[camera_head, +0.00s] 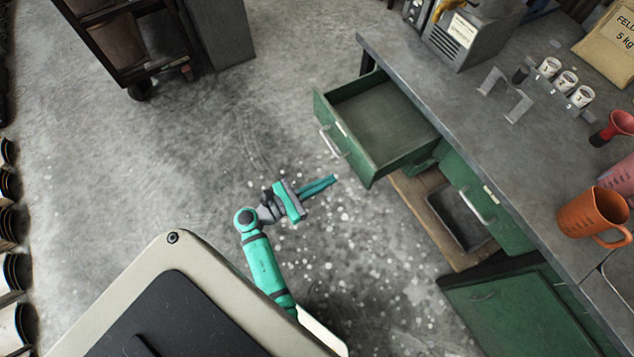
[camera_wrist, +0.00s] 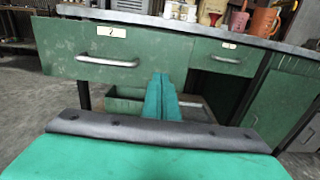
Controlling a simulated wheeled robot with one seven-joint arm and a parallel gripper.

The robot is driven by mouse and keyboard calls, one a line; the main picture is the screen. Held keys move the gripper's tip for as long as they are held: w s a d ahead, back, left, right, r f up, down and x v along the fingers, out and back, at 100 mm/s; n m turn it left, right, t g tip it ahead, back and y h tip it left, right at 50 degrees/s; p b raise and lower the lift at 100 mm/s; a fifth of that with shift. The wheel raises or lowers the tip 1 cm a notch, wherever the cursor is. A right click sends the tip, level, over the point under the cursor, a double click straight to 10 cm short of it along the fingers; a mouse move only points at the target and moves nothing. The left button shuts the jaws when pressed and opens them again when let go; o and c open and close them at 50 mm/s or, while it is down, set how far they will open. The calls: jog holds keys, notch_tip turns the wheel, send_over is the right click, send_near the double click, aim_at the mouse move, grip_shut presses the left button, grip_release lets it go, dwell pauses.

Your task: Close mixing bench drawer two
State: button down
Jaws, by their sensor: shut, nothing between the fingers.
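The open green drawer (camera_head: 345,150) is pulled out from the left end of the grey-topped bench (camera_head: 450,110) and looks empty inside. In the wrist view its front (camera_wrist: 160,50) has a metal handle (camera_wrist: 107,62) and a white label that appears to read 2. My gripper (camera_head: 334,179) is shut and empty, in front of the drawer near the right end of its front panel. In the wrist view the fingertips (camera_wrist: 161,77) overlap the lower right part of the panel. I cannot tell whether they touch it.
A second green drawer (camera_head: 510,228), to the right, sits shut. Below are an open shelf with a dark tray (camera_head: 455,220) and a green cupboard door (camera_head: 520,305) standing out. The bench top carries an orange jug (camera_head: 592,212) and several small cups. Floor left of my gripper is clear.

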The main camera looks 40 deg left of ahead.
aim_at(359, 165)
jog(key=x, duration=0.8)
jog(key=shift+w+d, duration=0.1)
jog(key=shift+w, duration=0.2)
